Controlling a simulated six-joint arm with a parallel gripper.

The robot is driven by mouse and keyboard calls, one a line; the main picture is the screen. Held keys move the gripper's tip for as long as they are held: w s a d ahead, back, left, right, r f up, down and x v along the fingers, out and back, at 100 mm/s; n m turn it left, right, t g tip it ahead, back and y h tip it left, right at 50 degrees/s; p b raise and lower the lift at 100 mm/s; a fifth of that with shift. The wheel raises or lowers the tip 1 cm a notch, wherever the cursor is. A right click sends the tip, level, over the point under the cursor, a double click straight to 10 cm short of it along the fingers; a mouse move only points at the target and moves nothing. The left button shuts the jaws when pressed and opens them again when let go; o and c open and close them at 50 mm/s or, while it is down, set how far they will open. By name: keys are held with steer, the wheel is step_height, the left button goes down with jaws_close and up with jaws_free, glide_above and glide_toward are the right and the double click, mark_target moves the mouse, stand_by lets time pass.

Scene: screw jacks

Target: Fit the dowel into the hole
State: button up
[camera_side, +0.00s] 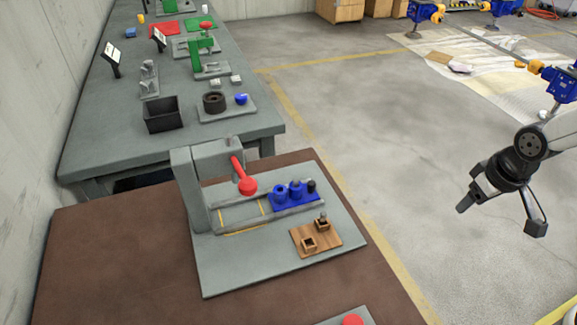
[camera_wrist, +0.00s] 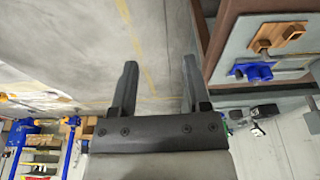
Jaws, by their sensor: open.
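A small wooden plate (camera_side: 325,241) lies on the grey base plate of the fixture on the brown table. A square wooden socket with a dark hole (camera_side: 309,244) rises from its left part. In the wrist view the socket (camera_wrist: 294,32) and the dowel (camera_wrist: 262,46) show at the upper right. My gripper (camera_side: 500,214) is open and empty, high over the floor to the right of the table and well apart from the dowel. Its two fingers (camera_wrist: 159,65) show spread in the wrist view.
Beside the wooden plate are a blue block with round posts (camera_side: 290,195) and a grey press frame with a red-knobbed lever (camera_side: 245,177). Part of a red knob (camera_side: 352,320) shows at the bottom edge. A grey bench (camera_side: 225,130) holds more fixtures behind. Space between my gripper and the table looks clear.

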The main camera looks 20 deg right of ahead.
steer(key=w+a+n+g, duration=0.1)
steer(key=w+a+n, duration=0.3)
steer(key=w+a, duration=0.65)
steer(key=n+g, duration=0.2)
steer(key=n, duration=0.1)
glide_above(324, 213)
step_height(324, 213, down, 4)
steer(key=shift+f, duration=1.4)
steer(key=shift+f, duration=2.6)
jaws_close()
